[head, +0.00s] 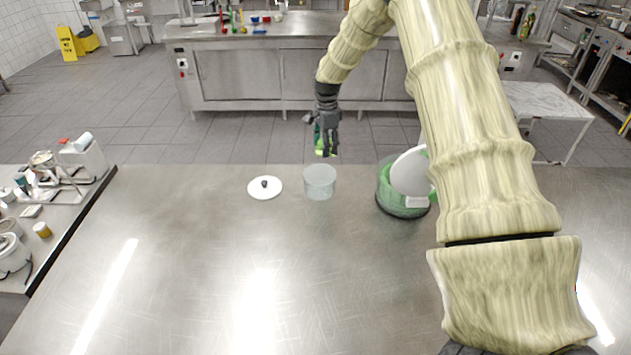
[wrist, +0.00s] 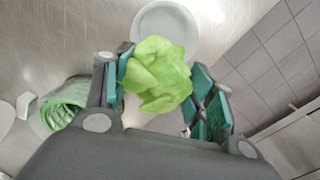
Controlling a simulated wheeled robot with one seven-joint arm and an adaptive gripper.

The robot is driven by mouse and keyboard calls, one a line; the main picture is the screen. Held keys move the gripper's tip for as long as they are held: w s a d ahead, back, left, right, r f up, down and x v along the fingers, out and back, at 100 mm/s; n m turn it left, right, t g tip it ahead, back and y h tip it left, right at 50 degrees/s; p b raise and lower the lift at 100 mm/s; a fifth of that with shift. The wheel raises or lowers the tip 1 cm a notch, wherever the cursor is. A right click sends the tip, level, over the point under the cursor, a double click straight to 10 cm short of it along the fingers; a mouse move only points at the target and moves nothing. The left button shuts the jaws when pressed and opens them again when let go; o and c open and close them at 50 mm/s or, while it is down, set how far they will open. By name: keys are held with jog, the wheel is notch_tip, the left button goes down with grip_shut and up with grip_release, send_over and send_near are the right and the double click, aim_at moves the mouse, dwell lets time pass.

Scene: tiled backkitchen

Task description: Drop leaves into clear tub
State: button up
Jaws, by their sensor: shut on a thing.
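My gripper (head: 326,135) is shut on a bunch of green leaves, just past the far edge of the steel table in the head view. The leaves (wrist: 158,74) sit between the teal finger pads in the wrist view and hide part of what lies behind them. The clear tub (head: 319,183) stands open on the table near its far edge. In the wrist view the tub (wrist: 167,28) shows beyond the leaves, partly covered by them. The leaves are above the table and apart from the tub in the head view.
A white lid with a dark knob (head: 265,187) lies left of the tub. A green salad spinner (head: 404,200) with a white lid (head: 410,172) leaning on it stands to the right. The table (head: 190,270) is bare in front. A side counter with equipment (head: 60,175) is at left.

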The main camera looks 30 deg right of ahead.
jog(key=shift+s+d+f, duration=0.1)
jog(key=shift+s+f, duration=0.15)
jog(key=shift+f, duration=0.05)
jog(key=f, duration=0.1)
jog(key=w+f, duration=0.1)
jog(key=f, duration=0.1)
jog(key=shift+f, duration=0.55)
jog(key=shift+s+f, duration=0.2)
jog(key=shift+f, duration=0.15)
jog(key=shift+w+f, duration=0.1)
jog(key=o, duration=1.1)
jog(key=shift+r, duration=0.2)
